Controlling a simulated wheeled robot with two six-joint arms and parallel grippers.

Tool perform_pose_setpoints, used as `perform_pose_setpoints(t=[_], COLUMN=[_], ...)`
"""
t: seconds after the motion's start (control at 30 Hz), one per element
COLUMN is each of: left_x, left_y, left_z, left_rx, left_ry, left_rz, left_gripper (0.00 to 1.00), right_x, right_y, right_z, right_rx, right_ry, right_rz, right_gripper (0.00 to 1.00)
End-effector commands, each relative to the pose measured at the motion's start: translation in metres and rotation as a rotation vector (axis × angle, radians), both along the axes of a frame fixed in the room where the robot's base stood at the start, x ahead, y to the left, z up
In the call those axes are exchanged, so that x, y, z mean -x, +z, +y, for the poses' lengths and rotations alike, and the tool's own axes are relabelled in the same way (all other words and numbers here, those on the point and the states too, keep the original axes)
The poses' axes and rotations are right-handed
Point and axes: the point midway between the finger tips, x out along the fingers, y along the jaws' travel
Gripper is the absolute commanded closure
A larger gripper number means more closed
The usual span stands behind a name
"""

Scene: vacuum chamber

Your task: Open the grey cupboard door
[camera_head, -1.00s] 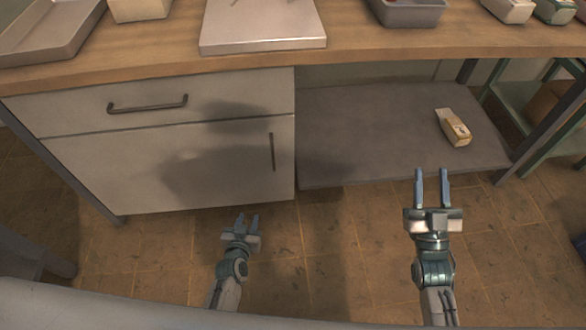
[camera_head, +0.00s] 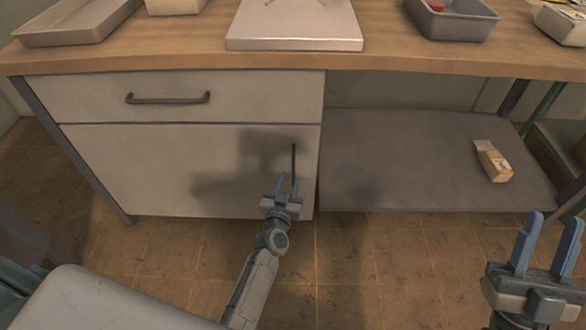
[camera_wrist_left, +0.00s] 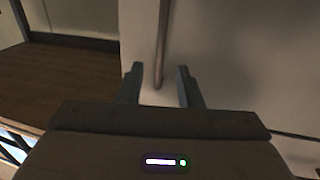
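The grey cupboard door (camera_head: 150,170) is shut under a drawer, on the left side of the workbench. Its thin vertical handle (camera_head: 294,165) is near the door's right edge. My left gripper (camera_head: 281,185) is open in front of the handle's lower end. In the left wrist view the handle (camera_wrist_left: 163,45) comes down between the two open fingers (camera_wrist_left: 160,85), which are not closed on it. Whether the fingers reach around the bar is hard to tell. My right gripper (camera_head: 545,245) is open and empty at the lower right, away from the cupboard.
The drawer (camera_head: 80,98) above the door is shut and has a horizontal handle (camera_head: 168,98). Right of the cupboard is an open grey shelf (camera_head: 400,160) with a small carton (camera_head: 492,162). The wooden worktop (camera_head: 200,50) overhangs above. The tiled floor (camera_head: 390,260) in front is clear.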

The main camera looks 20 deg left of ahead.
Motion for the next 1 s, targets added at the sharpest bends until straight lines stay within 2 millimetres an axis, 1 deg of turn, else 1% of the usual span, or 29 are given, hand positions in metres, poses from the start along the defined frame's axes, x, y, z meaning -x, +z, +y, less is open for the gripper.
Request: perform_pose_setpoints(t=[0.03, 0.1, 0.2, 0.3, 0.43, 0.7, 0.77, 0.8, 0.87, 0.9, 1.0], left_x=[-0.011, -0.023, -0.037, -0.046, -0.052, -0.053, -0.053, -0.053, -0.053, -0.053, -0.053], left_y=[0.001, 0.000, -0.001, -0.001, -0.001, -0.001, -0.001, -0.001, -0.001, -0.001, -0.001], left_z=[0.001, 0.002, 0.003, 0.004, 0.004, 0.005, 0.005, 0.005, 0.004, 0.004, 0.004], left_rx=[0.000, 0.000, 0.001, 0.001, 0.001, 0.000, 0.000, 0.000, 0.000, 0.000, 0.001], left_ry=[-0.001, -0.001, -0.001, 0.000, 0.000, 0.000, 0.000, 0.000, 0.000, 0.000, 0.000], left_rz=[-0.001, 0.000, 0.000, 0.000, 0.001, 0.002, 0.002, 0.001, 0.001, 0.002, 0.001], left_gripper=[0.67, 0.67, 0.67, 0.67, 0.67, 0.67, 0.77, 0.85, 0.97, 1.00, 1.00], right_x=[-0.002, -0.003, -0.003, -0.001, 0.000, 0.000, 0.000, 0.000, 0.000, 0.000, 0.000], right_y=[-0.002, -0.004, -0.004, -0.002, -0.001, 0.000, 0.000, 0.000, 0.000, 0.000, 0.000], right_z=[0.000, 0.000, 0.000, 0.000, 0.000, 0.000, 0.000, 0.000, 0.000, 0.000, 0.000], right_rx=[-0.001, -0.003, -0.003, -0.001, 0.000, 0.000, 0.000, 0.000, 0.000, 0.000, 0.000], right_ry=[0.000, -0.001, 0.000, 0.000, 0.000, 0.000, 0.000, 0.000, 0.000, 0.000, 0.000], right_rz=[0.016, 0.032, 0.030, 0.012, 0.002, -0.001, -0.001, -0.002, -0.002, -0.002, -0.002], right_gripper=[0.64, 0.64, 0.64, 0.64, 0.64, 0.64, 0.64, 0.64, 0.64, 0.64, 0.64])
